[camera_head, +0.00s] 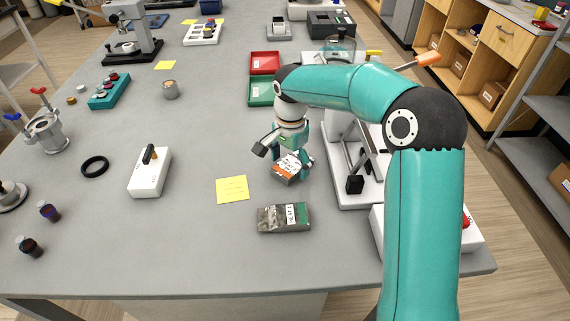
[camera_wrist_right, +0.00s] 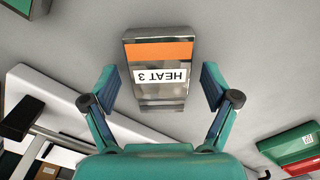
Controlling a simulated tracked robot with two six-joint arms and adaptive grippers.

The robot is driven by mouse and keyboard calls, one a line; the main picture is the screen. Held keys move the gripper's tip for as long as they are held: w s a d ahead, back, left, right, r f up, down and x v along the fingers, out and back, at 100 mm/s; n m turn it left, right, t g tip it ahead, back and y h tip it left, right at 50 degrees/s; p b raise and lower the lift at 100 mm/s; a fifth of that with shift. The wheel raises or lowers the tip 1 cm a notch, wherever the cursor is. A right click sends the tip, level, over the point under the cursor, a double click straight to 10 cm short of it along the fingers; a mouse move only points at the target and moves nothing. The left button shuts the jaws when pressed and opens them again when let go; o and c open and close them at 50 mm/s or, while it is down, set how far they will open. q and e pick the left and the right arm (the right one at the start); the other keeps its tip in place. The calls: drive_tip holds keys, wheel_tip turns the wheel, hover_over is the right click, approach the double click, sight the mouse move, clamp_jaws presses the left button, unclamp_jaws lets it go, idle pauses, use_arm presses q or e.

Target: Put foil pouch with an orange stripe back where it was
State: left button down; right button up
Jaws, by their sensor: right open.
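The foil pouch with an orange stripe (camera_head: 285,168) lies under my right gripper in the head view. The right wrist view shows it too (camera_wrist_right: 160,88), with its orange band and a white label reading "HEAT 3" upside down. My right gripper (camera_head: 283,156) is open. In the wrist view its fingers (camera_wrist_right: 159,83) are on either side of the pouch, with a visible gap at each side. I cannot tell whether the pouch rests flat on the bench. My left gripper is in neither view.
Another foil pouch (camera_head: 284,218), with no orange stripe, lies nearer the front edge. A yellow note (camera_head: 232,188) is left of it. A white lever device (camera_head: 352,195) stands close at the right. Red (camera_head: 264,62) and green (camera_head: 260,92) trays lie behind the gripper.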

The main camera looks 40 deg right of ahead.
sight(290, 165)
wheel_tip(290, 165, up, 12)
drive_tip(key=p, duration=0.1)
idle(0.4)
drive_tip(key=shift+r, duration=0.1)
